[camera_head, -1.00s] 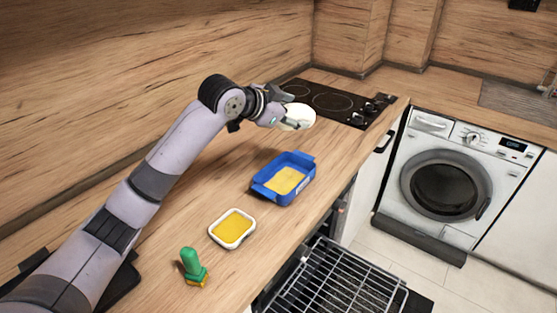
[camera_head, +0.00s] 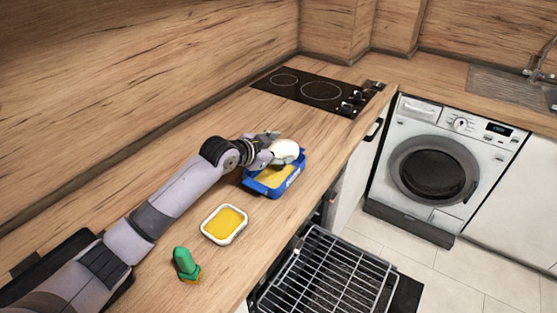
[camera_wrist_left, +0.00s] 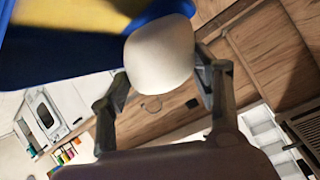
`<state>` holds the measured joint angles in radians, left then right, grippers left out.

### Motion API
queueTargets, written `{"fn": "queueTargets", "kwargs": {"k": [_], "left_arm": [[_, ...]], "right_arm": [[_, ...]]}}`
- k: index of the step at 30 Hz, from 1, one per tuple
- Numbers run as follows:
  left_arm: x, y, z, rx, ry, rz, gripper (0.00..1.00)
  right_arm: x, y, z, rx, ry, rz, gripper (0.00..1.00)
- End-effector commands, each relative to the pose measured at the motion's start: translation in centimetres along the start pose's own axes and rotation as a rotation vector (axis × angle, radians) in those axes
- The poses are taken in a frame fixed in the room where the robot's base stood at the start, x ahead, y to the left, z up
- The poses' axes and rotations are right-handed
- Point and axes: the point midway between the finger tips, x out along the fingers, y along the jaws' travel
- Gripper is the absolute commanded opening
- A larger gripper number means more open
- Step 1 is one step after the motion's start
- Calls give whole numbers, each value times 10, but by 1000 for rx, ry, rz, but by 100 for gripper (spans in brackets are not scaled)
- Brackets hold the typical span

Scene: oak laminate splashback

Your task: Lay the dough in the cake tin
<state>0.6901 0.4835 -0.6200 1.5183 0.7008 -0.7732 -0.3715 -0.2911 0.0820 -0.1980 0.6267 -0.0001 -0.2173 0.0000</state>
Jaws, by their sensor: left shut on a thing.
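The dough (camera_head: 286,150) is a smooth white lump. My left gripper (camera_head: 272,148) is shut on it and holds it over the far part of the cake tin (camera_head: 282,189), a blue rectangular tin with a yellow bottom. In the left wrist view the dough (camera_wrist_left: 160,55) sits between the two fingers of the left gripper (camera_wrist_left: 158,88), and the blue rim of the tin (camera_wrist_left: 90,62) shows close beside it. Whether the dough touches the tin is hard to tell. My right gripper is in neither view.
A black hob (camera_head: 318,90) lies beyond the tin. An open oven with a wire rack (camera_head: 325,275) is below the counter's front edge.

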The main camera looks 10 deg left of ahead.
Motion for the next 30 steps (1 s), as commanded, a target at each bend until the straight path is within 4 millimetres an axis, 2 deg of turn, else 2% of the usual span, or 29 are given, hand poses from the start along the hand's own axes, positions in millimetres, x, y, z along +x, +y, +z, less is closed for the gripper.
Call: {"fn": "queueTargets", "kwargs": {"k": [9,11,12,17,18,24,30], "left_arm": [[19,15,31,0,1,0,4],[20,16,34,0,2,0,4],[21,16,35,0,2,-1,0],[21,17,35,0,1,0,0],[22,18,37,0,-1,1,54],[21,17,36,0,-1,1,67],[21,17,36,0,-1,0,67]], "right_arm": [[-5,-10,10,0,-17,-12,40],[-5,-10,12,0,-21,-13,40],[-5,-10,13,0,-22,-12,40],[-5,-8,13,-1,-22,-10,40],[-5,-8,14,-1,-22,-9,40],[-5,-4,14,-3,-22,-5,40],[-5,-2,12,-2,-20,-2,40]]}}
